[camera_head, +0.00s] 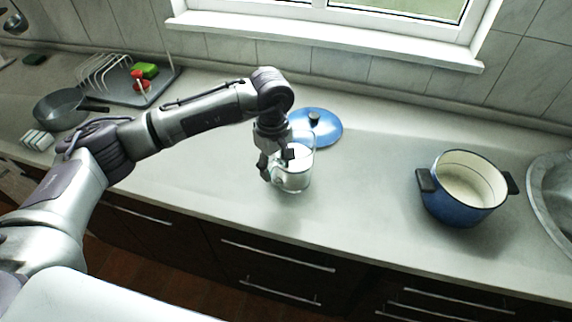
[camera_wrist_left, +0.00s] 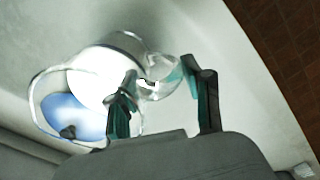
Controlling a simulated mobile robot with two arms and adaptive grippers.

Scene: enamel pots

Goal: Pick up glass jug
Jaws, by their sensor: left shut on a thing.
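The glass jug (camera_head: 294,180) is clear and stands on the grey counter, near its front edge in the head view. In the left wrist view the jug (camera_wrist_left: 125,50) lies ahead of my fingers, with its handle (camera_wrist_left: 163,77) towards them. My left gripper (camera_head: 276,172) is at the left side of the jug, shut on it. In the left wrist view one finger of the left gripper (camera_wrist_left: 160,95) is on each side of the handle. The gripper partly hides the jug in the head view. My right gripper is in neither view.
A blue lid (camera_head: 322,130) lies behind the jug, close to it. A blue pot (camera_head: 456,200) stands to the right, beside a metal sink (camera_head: 555,195). A grey pan (camera_head: 60,108) and a dish rack (camera_head: 105,75) are at the left. The counter between jug and pot is clear.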

